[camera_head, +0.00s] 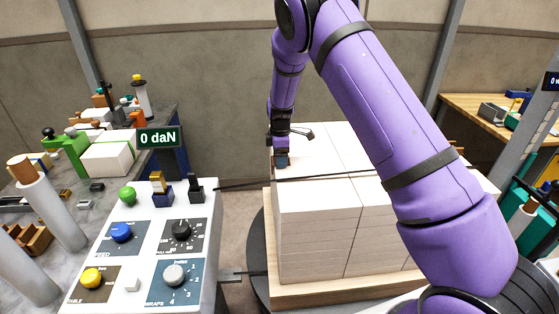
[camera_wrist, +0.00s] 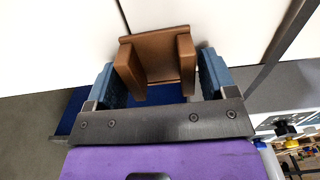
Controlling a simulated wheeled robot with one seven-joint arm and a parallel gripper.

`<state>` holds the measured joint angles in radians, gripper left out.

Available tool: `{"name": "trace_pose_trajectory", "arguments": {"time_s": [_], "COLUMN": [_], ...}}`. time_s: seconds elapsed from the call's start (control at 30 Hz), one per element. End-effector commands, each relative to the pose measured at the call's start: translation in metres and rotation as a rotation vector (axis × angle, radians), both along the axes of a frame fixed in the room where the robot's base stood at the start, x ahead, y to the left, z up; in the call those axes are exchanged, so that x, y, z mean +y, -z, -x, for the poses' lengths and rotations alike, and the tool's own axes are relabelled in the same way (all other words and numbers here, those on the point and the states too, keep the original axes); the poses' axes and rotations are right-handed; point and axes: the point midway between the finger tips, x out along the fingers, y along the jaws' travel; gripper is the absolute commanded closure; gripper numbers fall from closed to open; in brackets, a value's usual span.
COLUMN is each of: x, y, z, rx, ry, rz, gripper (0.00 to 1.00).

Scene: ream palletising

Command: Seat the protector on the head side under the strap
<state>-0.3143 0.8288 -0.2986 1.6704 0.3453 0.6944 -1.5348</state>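The dark strap (camera_head: 330,176) crosses the top of the load just nearer than my gripper. In the wrist view the strap (camera_wrist: 282,40) runs right of the protector, apart from it.
A control panel (camera_head: 150,235) with knobs stands left of the load; a display (camera_head: 159,138) above it reads 0 daN. The load stands on a wooden pallet (camera_head: 300,292). Grey (camera_head: 20,215) and wooden (camera_head: 485,112) benches flank it. My arm hides part of the load's right side.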

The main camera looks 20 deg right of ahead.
Motion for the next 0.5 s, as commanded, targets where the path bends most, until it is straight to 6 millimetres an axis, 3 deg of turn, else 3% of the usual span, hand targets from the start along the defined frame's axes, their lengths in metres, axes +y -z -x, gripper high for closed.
{"name": "trace_pose_trajectory", "arguments": {"time_s": [0.03, 0.13, 0.17, 0.5], "x": [0.0000, 0.0000, 0.0000, 0.0002], "y": [-0.0001, -0.0001, -0.0001, -0.0062], "z": [0.0001, 0.0001, 0.0001, -0.0002], "rx": [0.000, 0.000, 0.000, -0.001], "ry": [0.000, 0.000, 0.000, 0.000], "rz": [0.000, 0.000, 0.000, -0.001], "gripper": [0.34, 0.57, 0.60, 0.60]}}
